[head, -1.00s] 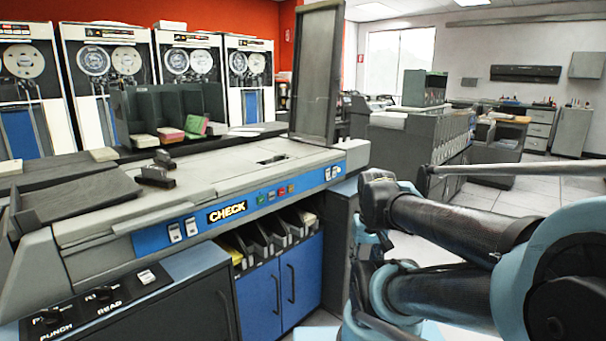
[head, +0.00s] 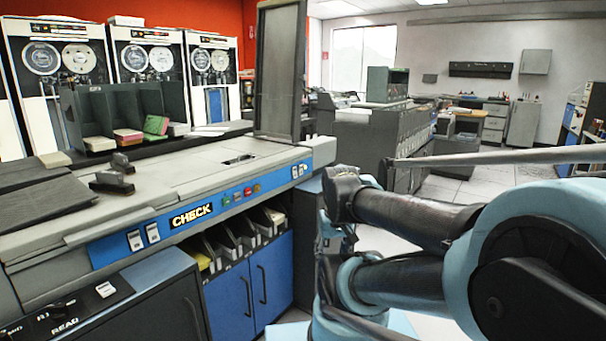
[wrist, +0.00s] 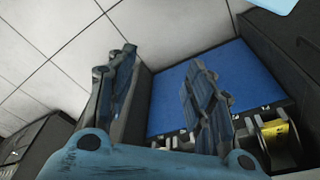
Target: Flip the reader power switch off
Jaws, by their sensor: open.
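The card reader (head: 190,180) is a long grey machine with a blue front strip and a lit CHECK sign (head: 192,214). Two white rocker switches (head: 143,236) sit left of the sign, and another pair (head: 298,171) is at the strip's right end. One white switch (head: 105,289) is on the black panel marked READ at lower left. I cannot tell which is the power switch. In the wrist view my gripper (wrist: 160,88) is open and empty, its fingers apart before a blue cabinet door (wrist: 195,95). No switch shows between them, and the head view does not clearly show the fingertips.
Card bins (head: 232,240) sit below the strip, above blue cabinet doors (head: 252,293). A dark upright panel (head: 280,70) stands on the reader's right end. Tape drives (head: 60,75) line the back wall. Tiled floor (head: 440,192) lies open between the reader and grey cabinets (head: 372,140).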

